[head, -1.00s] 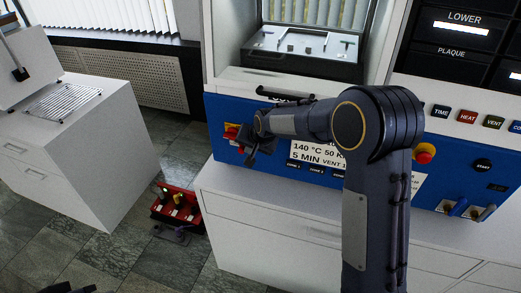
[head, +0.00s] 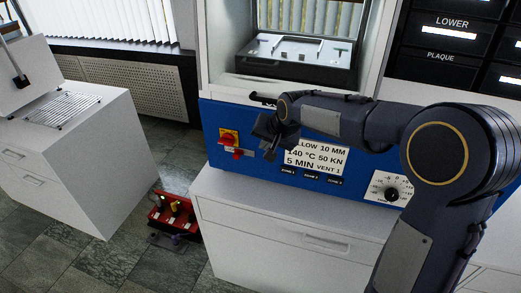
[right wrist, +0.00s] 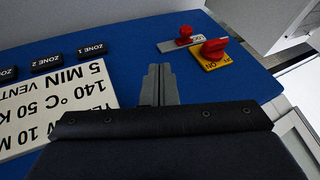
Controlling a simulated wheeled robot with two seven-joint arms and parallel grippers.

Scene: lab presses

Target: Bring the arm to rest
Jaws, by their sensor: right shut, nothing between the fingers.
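My right arm (head: 335,115) reaches in from the right across the front of the press. Its gripper (head: 270,154) hangs before the blue control panel (head: 214,120), just right of the red switches. In the right wrist view its two grey fingers (right wrist: 158,77) are together with nothing between them. The panel with its upside-down white label (right wrist: 60,110) is behind them; I cannot tell the exact gap. My left gripper is not in view.
A red rotary switch (head: 228,137) on a yellow plate is close to the gripper. A dial (head: 391,190) is near my forearm. The open press chamber (head: 295,62) is above. A white cabinet (head: 235,225) is below. A red crate (head: 173,215) is on the floor.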

